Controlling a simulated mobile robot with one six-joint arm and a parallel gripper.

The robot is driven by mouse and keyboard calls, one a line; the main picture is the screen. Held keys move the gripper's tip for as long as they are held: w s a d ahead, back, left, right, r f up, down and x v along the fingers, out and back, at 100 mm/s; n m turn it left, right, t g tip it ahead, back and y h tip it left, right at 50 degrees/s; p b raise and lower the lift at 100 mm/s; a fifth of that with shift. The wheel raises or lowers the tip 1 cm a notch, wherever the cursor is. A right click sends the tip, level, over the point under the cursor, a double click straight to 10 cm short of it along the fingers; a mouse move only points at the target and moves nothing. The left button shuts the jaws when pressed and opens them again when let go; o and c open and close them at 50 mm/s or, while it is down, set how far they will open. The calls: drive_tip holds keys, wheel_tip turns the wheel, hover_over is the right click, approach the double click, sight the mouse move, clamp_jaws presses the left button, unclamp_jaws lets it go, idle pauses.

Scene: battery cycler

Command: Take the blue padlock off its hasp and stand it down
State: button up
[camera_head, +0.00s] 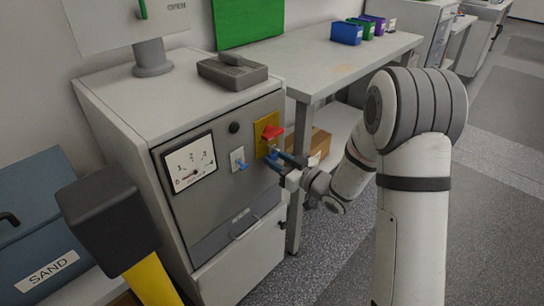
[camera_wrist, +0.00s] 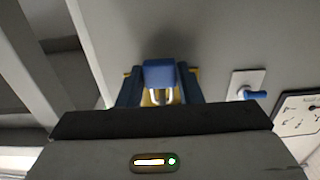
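The blue padlock (camera_wrist: 159,73) shows in the wrist view, its pale shackle (camera_wrist: 161,96) against the yellow hasp plate. In the head view the yellow plate (camera_head: 262,150) is on the cabinet front, with a red handle (camera_head: 273,132) above the padlock area. My gripper (camera_head: 276,160) is at the plate; in the wrist view its blue fingers (camera_wrist: 160,84) lie on both sides of the padlock, very close to it. I cannot tell whether they touch it. The padlock is mostly hidden by the fingers in the head view, and the shackle's hold on the hasp is unclear.
A small blue switch (camera_head: 241,164) and a gauge (camera_head: 189,163) are left of the plate. A grey device (camera_head: 232,72) lies on the cabinet top, which has free room (camera_head: 160,100). A bench (camera_head: 335,62) stands behind, a hammer (camera_head: 112,222) in the left foreground.

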drive_tip(key=c, duration=0.4)
drive_tip(key=shift+o, duration=0.2)
drive_tip(key=shift+r, duration=0.15)
drive_tip(key=shift+r+p, duration=0.3)
drive_tip(key=shift+r, duration=0.2)
drive_tip(key=v, duration=0.7)
drive_tip(key=shift+b, duration=0.45)
idle(0.6)
idle(0.5)
